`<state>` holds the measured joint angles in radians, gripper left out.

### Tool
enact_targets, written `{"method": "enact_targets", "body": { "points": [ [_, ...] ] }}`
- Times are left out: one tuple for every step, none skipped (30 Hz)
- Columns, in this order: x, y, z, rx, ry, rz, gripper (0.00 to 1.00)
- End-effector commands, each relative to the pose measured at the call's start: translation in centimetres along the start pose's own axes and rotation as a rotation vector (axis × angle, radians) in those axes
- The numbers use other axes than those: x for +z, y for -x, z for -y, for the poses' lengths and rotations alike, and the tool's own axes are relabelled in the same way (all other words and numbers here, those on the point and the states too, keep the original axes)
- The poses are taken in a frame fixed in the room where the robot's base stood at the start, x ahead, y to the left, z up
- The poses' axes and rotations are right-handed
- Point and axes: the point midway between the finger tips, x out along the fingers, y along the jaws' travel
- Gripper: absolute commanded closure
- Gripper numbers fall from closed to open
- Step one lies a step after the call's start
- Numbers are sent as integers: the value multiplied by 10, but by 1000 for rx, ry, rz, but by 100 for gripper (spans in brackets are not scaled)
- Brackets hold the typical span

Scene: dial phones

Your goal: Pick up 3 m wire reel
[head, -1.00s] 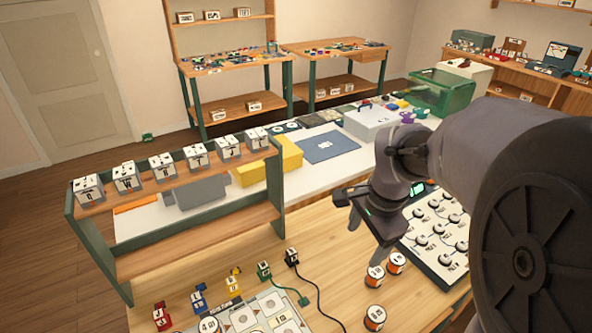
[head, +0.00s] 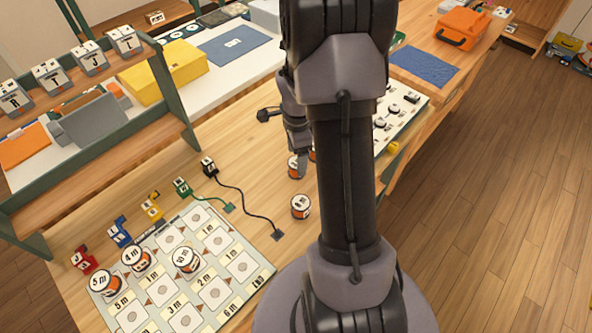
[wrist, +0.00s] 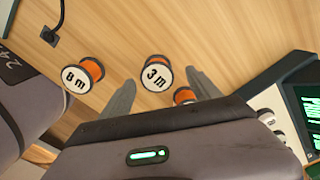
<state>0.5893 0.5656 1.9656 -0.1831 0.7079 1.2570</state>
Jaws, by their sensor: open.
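The 3 m wire reel (wrist: 155,73), orange with a white labelled end, stands on the wooden table in the wrist view. It lies between the fingertips of my open gripper (wrist: 160,76), and I cannot tell whether either finger touches it. In the head view my gripper (head: 301,162) is over the table beside an orange reel (head: 293,168), which it partly hides. An 8 m reel (wrist: 83,75) stands to the left, outside the fingers. Another reel (wrist: 184,95) is mostly hidden behind my right finger and wrist.
A board of marked squares (head: 214,268) holds several reels at front left. Coloured plugs (head: 152,207) stand along its back edge, with a black cable (head: 247,205) beside them. A white panel with knobs (head: 400,115) lies right of my arm. A shelf (head: 150,150) stands at left.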

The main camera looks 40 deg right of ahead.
Motion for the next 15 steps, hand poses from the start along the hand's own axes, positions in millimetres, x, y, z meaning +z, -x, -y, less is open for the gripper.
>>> {"method": "enact_targets", "body": {
  "points": [
    [1,-15,-3,3,0,1,28],
    [2,-22,-4,2,0,1,28],
    [2,-30,-5,3,0,1,28],
    [2,-36,-5,2,0,1,28],
    [2,-40,-5,2,1,1,28],
    [2,-42,-5,1,1,0,28],
    [2,-42,-5,1,1,0,28],
    [2,-41,-4,1,1,0,28],
    [2,-40,-4,0,1,0,28],
    [2,-39,-4,0,1,0,28],
    [2,-39,-4,0,1,0,28],
    [2,-39,-4,0,1,0,34],
    [2,-39,-4,0,1,0,40],
    [2,-39,-4,1,1,0,46],
    [2,-39,-4,0,1,0,54]
  ]
}}
